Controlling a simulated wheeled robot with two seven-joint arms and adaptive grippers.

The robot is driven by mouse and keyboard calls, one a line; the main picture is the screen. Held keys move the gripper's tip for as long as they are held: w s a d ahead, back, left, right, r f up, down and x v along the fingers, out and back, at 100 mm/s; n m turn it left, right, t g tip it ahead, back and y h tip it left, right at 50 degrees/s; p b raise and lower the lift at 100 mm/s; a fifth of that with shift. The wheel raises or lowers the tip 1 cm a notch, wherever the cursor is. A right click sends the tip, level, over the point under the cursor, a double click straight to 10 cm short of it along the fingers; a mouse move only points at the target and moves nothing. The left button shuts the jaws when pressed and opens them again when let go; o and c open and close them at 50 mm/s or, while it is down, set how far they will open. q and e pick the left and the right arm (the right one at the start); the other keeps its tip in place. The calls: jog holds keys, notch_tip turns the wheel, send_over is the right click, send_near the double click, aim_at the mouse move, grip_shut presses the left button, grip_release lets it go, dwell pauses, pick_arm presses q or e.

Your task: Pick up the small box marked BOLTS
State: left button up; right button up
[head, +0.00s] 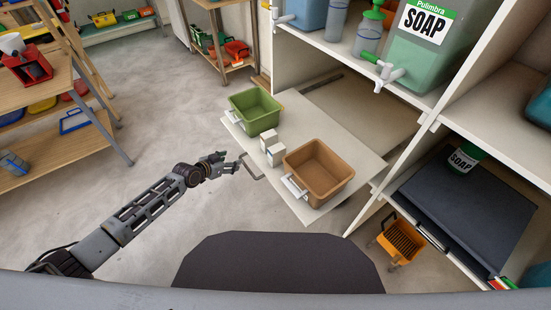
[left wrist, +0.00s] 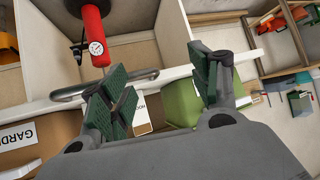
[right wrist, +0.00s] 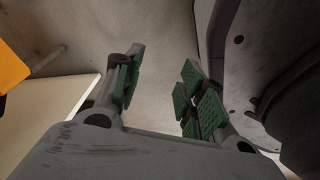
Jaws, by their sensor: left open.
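Two small pale boxes stand side by side on the pulled-out shelf (head: 320,127), the farther box (head: 268,142) and the nearer box (head: 276,154). In the left wrist view my left gripper (left wrist: 165,90) is open, with the metal handle (left wrist: 110,85) by one finger. My right gripper (right wrist: 160,90) is open and empty in the right wrist view, outside the head view.
A green bin (head: 255,110) and a brown bin (head: 319,172) stand on the shelf either side of the boxes. Soap containers (head: 425,45) stand above. An orange basket (head: 400,242) is low at right. Floor left of the shelf is clear.

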pick_arm(q)
jog(key=s+d+r+m+g+h+b, duration=0.1)
jog(key=s+d+r+m+h, duration=0.1)
jog(key=d+r, duration=0.3)
jog(key=s+d+r+m+g+h+b, duration=0.1)
jog(key=s+d+r+m+h, duration=0.1)
jog(key=d+r, duration=0.3)
notch_tip(320, 180, up, 5)
jog(key=shift+s+d+f+b, duration=0.2)
jog(key=shift+s+d+b, duration=0.15)
jog(key=shift+s, duration=0.55)
pick_arm(e)
jog(key=w+a, duration=0.2)
jog(key=w, duration=0.1)
jog(key=shift+w+a+r, duration=0.15)
jog(key=shift+w+a, duration=0.05)
jog(key=shift+a, duration=0.05)
pick_arm(q)
jog(key=shift+w, duration=0.1)
send_near(277, 147)
jog(key=shift+x, duration=1.15)
jog(key=shift+b+x, duration=0.35)
jog(key=shift+x, duration=0.8)
jog(key=shift+f, duration=0.1)
pick_arm(e)
jog(key=shift+w+a+r, duration=0.3)
jog(key=shift+a+r, duration=0.25)
jog(key=shift+r, duration=0.05)
jog(key=shift+w, duration=0.2)
